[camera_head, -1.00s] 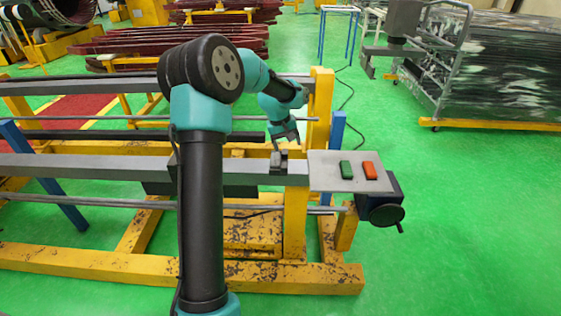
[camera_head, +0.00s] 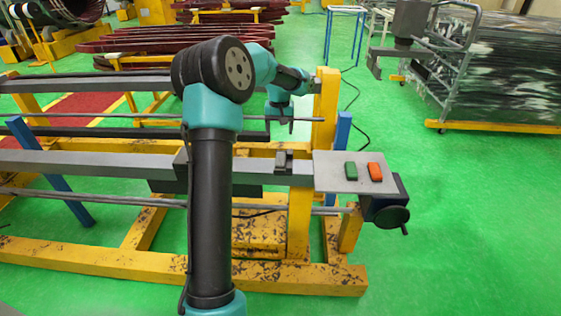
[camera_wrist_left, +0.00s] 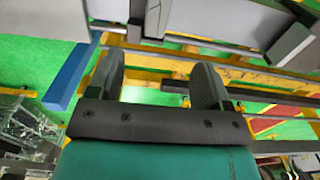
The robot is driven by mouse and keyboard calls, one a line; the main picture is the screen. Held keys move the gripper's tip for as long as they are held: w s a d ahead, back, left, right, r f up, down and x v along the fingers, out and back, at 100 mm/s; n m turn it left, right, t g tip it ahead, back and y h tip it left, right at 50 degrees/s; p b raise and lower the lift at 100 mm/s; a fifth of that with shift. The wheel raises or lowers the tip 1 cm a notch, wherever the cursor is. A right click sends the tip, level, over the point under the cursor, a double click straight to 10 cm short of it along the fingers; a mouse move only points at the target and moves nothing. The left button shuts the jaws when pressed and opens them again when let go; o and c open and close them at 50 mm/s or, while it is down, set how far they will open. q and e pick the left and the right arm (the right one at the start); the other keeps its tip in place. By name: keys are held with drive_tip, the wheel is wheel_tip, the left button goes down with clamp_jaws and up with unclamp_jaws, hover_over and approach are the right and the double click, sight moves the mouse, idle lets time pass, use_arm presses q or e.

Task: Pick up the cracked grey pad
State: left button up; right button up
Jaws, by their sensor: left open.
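Two small dark grey blocks (camera_head: 284,160) sit side by side on the front grey beam, left of the plate with the green and orange pieces. Two dark grey pieces (camera_wrist_left: 154,20) show past the fingertips there. My right gripper is not in view.
A grey plate (camera_head: 328,183) holds a green piece (camera_head: 351,170) and an orange piece (camera_head: 375,171). The front grey beam (camera_head: 100,164), thin rods and a yellow frame (camera_head: 180,269) lie around my left arm. Green floor (camera_head: 470,220) is clear at right.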

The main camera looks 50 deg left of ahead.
use_arm(q)
hover_over(281, 158)
drive_tip(key=f, duration=0.8)
drive_tip(key=shift+s+a+f, duration=0.15)
drive_tip(key=shift+s+f, duration=0.05)
drive_tip(key=shift+f, duration=0.1)
drive_tip(key=shift+w+f, duration=0.15)
drive_tip(key=shift+f, duration=1.2)
drive_tip(key=shift+w+f, duration=0.1)
drive_tip(key=shift+f, duration=1.2)
drive_tip(key=c, duration=1)
